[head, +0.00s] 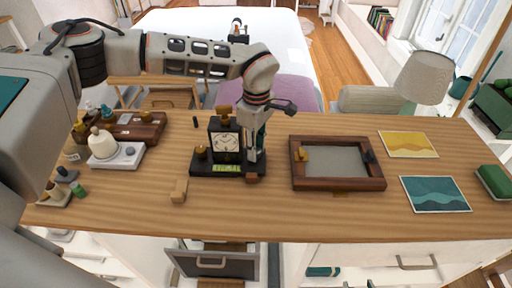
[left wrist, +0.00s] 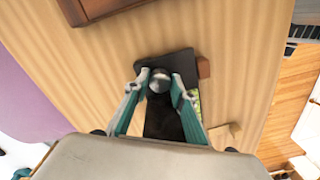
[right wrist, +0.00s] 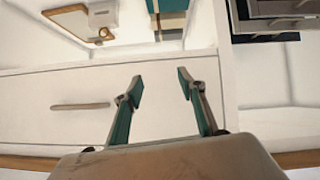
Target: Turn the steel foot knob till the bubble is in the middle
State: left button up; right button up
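A black mantel clock (head: 226,143) with a white dial stands on a black base (head: 207,165) on the wooden desk. A yellow-green level vial (head: 228,168) is at the front of the base; its bubble is too small to make out. My left gripper (head: 254,157) points down at the base's right end. In the left wrist view, the round steel foot knob (left wrist: 158,80) sits between its fingertips, which appear to touch both sides. The knob is hidden in the head view. My right gripper (right wrist: 157,90) is open and empty, facing white drawer fronts.
A wooden framed tray (head: 338,185) lies right of the clock, and a small wooden block (head: 179,190) lies in front. A white bell-shaped object (head: 102,143) on a pale stand is at the left. Two art cards (head: 435,194) lie at the right. An open drawer (head: 212,262) is below the desk edge.

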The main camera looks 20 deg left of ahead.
pick_arm(q)
grip_shut()
jog(key=shift+n, duration=1.7)
jog(key=o, duration=0.7)
grip_release()
notch_tip(320, 180, up, 12)
jog(key=shift+w+r, duration=0.1)
